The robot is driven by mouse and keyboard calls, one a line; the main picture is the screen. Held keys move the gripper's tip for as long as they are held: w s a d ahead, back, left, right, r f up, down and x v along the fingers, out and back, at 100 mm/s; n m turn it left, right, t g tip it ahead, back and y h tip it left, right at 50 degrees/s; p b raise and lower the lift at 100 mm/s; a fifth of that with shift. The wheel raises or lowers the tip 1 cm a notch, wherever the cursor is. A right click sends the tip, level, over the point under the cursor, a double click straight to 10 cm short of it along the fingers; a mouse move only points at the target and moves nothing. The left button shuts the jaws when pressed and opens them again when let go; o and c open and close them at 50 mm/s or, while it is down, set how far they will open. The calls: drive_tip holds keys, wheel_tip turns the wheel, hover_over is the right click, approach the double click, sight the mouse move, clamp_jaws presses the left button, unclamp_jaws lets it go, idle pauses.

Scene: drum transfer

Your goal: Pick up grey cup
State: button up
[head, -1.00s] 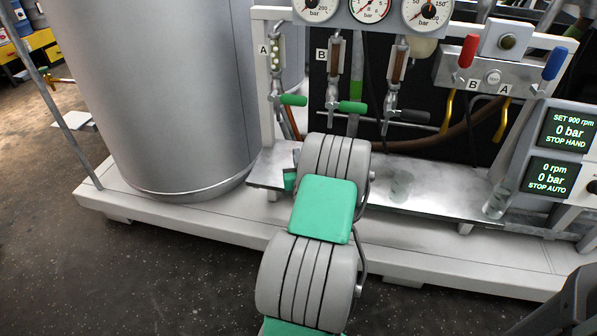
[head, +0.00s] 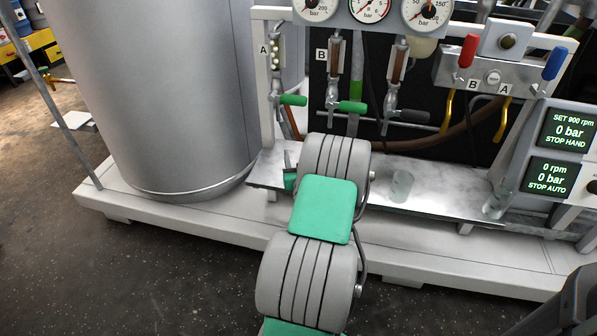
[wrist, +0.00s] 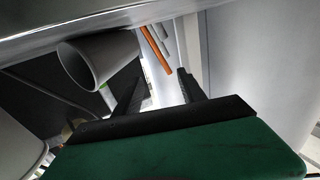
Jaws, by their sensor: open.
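A grey cup (wrist: 110,57) shows in the wrist view, left of my gripper's fingers, beside the shelf edge along the top. It appears slanted, with its open mouth toward the lower left. My gripper (wrist: 158,88) is open, with two dark fingers apart and nothing between them. The cup is close to the left finger; I cannot tell whether they touch. In the head view my arm hides most of the gripper, and I cannot make out the grey cup there.
In the head view, clear glasses stand on the metal shelf (head: 440,195): one near its middle (head: 402,186), one at its right end (head: 497,203). Green-handled taps (head: 352,106) hang above it. A large grey drum (head: 165,90) stands left. An orange hose (wrist: 162,50) is near the fingers.

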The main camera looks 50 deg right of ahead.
drive_tip(key=o, duration=0.6)
drive_tip(key=shift+o, duration=0.2)
